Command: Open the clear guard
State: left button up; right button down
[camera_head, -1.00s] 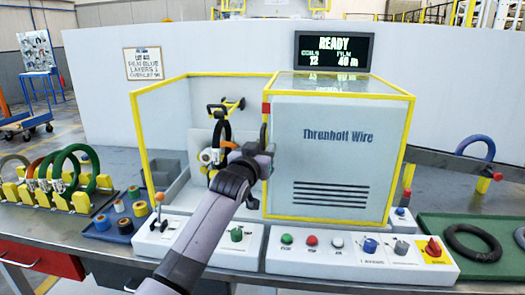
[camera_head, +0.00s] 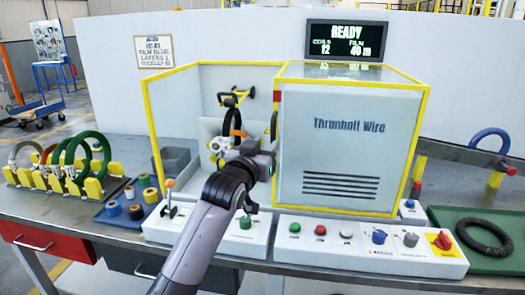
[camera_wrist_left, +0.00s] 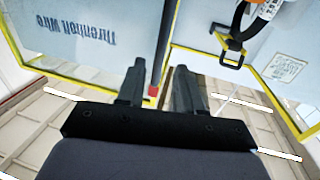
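The machine has a yellow-framed bay at left and a pale cabinet (camera_head: 340,160) lettered "Thrnholt Wire" at right. The clear guard is hard to tell apart; the bay's left side is a pale panel with a yellow edge (camera_head: 152,130). A red block (camera_head: 276,97) sits on the cabinet's left edge, above a dark upright part. My left gripper (camera_head: 268,150) is in front of that edge. In the left wrist view its two fingers (camera_wrist_left: 158,85) stand apart, with a dark bar with a red end (camera_wrist_left: 153,91) between or behind them. Contact cannot be told. My right gripper is not in view.
A dark coil (camera_head: 232,123) hangs inside the bay. Control panels (camera_head: 370,240) with knobs and buttons line the front. A rack of coils (camera_head: 65,165) and a tray of film rolls (camera_head: 130,205) are left; a green tray (camera_head: 450,225) with a black coil is right.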

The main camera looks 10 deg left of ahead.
pick_arm(q)
jog(key=shift+s+a, duration=0.1)
jog(key=shift+s, duration=0.45)
jog(key=s+a+f+g, duration=0.15)
jog(key=s+f, duration=0.25)
jog(key=f, duration=0.4)
jog(key=s+a+f+g+y, duration=0.1)
jog(key=s+a+f, duration=0.25)
jog(key=f, duration=0.45)
jog(key=s+a+f+g, duration=0.1)
jog(key=s+f, duration=0.4)
jog(key=f, duration=0.3)
jog(key=s+a+f+g, duration=0.2)
jog(key=s+f, duration=0.5)
jog(key=s, duration=0.5)
jog(key=s+a+f+g, duration=0.1)
jog(key=s+a+f, duration=0.2)
jog(key=s+f, duration=0.4)
jog(key=s, duration=0.5)
jog(key=shift+s+a+g+y, duration=0.2)
jog(key=shift+s+g+y, duration=0.1)
jog(key=shift+g+y, duration=0.1)
